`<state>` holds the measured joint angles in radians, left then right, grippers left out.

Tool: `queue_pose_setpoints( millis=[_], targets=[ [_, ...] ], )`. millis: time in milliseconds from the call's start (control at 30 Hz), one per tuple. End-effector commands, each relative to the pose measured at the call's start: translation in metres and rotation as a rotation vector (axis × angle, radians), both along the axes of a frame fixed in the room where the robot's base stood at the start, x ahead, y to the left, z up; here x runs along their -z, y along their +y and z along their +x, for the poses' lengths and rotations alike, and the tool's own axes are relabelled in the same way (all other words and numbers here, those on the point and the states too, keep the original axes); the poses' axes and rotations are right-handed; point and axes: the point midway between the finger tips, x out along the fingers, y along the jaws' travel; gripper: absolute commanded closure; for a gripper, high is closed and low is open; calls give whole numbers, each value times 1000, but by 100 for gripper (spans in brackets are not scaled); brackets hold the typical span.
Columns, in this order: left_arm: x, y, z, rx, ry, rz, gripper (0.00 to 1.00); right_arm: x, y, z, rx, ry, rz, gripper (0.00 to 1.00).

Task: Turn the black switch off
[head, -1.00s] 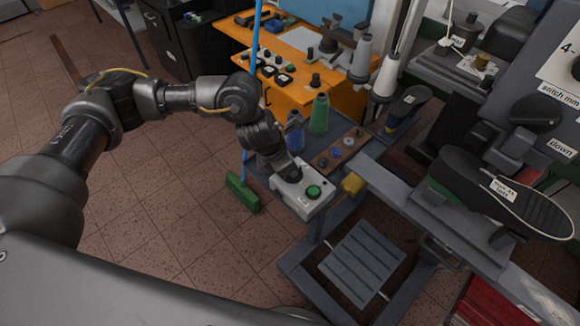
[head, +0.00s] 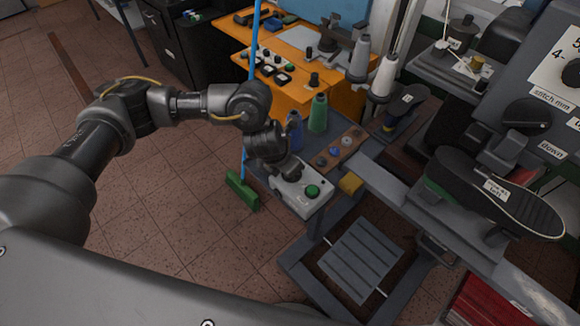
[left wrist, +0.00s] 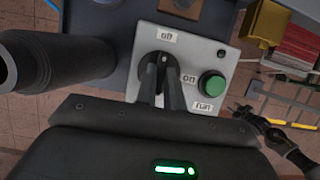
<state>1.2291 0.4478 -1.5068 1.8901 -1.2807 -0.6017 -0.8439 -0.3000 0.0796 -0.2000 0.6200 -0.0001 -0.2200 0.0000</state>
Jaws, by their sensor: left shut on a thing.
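The black switch (left wrist: 158,66) is a round knob on a light grey control box (left wrist: 208,50), seen in the left wrist view. A label reading "off" is above the knob and one reading "on" is to its right. A pale mark on the knob's top points toward the "off" label. My left gripper (left wrist: 161,88) is shut on the knob, its fingers hiding the lower part. In the head view, my left gripper (head: 292,176) covers the switch on the box (head: 303,202). My right gripper (left wrist: 243,112) shows small at the right of the left wrist view; its jaws are unclear.
A green button (left wrist: 211,85) labelled "run" is on the same box, close to the fingers. A yellow block (head: 350,184) is beside the box. A green broom (head: 243,191) stands left of the box.

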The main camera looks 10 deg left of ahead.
Motion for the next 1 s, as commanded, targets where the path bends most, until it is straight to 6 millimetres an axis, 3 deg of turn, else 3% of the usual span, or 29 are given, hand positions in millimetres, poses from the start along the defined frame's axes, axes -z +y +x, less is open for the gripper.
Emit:
queue_pose_setpoints(
  millis=[133,167,300,667,1000],
  targets=[
    [-1,0,1,-4,-3,-1,100,0,0,0,0,0,0,64],
    [-1,0,1,-4,-3,-1,86,0,0,0,0,0,0,64],
    [-1,0,1,-2,-2,-1,68,0,0,0,0,0,0,64],
    [-5,1,-1,1,-2,-2,68,1,0,0,0,0,0,64],
    [-63,14,-20,3,-8,-1,68,6,-1,0,0,0,-1,64]
  ],
)
